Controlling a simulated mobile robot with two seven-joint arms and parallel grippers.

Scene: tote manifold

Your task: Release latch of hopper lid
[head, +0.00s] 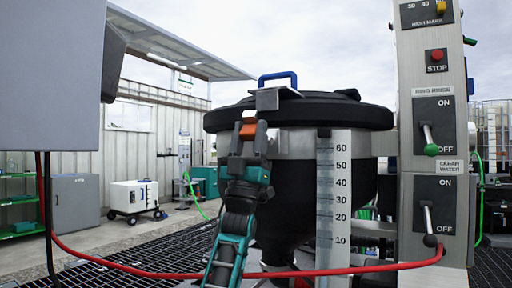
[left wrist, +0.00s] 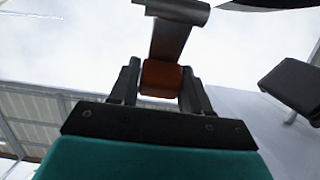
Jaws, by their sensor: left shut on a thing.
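The hopper (head: 296,150) stands in the middle of the head view, a metal body with a dark lower cone. Its black lid (head: 330,112) lies on top with a blue handle (head: 278,79). The latch is a grey metal strap with an orange grip (head: 249,129) at the hopper's front, below a metal hook plate (head: 268,99). My left gripper (head: 248,146) is shut on the orange grip from below. The left wrist view shows the grip (left wrist: 160,78) between the two fingers (left wrist: 158,88), with the metal strap (left wrist: 170,40) running up from it. My right gripper is not in view.
A scale board (head: 333,190) stands at the hopper's front. A control column (head: 433,140) with levers and a red stop button is at right. A red hose (head: 150,272) crosses low in front. A grey panel (head: 50,75) fills the upper left.

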